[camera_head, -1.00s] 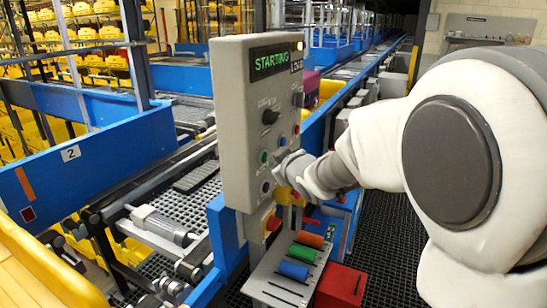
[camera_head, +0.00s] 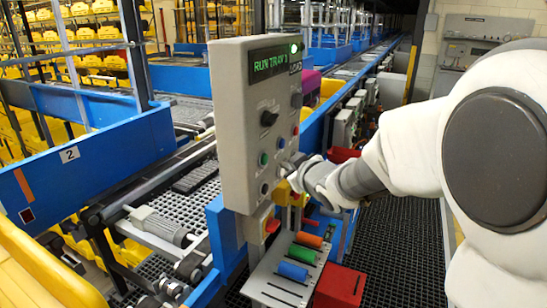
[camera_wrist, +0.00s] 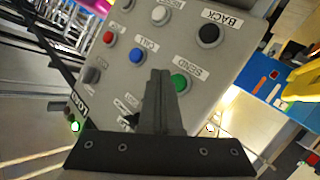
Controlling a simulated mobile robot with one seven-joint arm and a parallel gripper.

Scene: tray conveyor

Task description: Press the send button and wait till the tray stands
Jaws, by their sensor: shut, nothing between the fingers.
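The grey control panel (camera_head: 238,130) has a green SEND button (camera_wrist: 180,82), which also shows on its face in the head view (camera_head: 264,158). The panel display (camera_head: 271,61) reads "RUN TRAY 1", and a small green lamp (camera_head: 294,47) is lit beside it. My gripper (camera_wrist: 160,74) is shut and empty, its fingertips just left of the SEND button in the wrist view. Whether they touch the panel cannot be told. In the head view my gripper (camera_head: 287,168) is close to the panel's right side. I cannot pick out the tray for certain on the conveyor.
The wrist view shows a blue CALL button (camera_wrist: 136,55), a red button (camera_wrist: 108,37) and a black BACK button (camera_wrist: 209,35). Under the panel, a slotted plate (camera_head: 263,289) bears coloured cylinders. A red box (camera_head: 340,287) stands beside it. Conveyor rollers (camera_head: 160,226) lie left.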

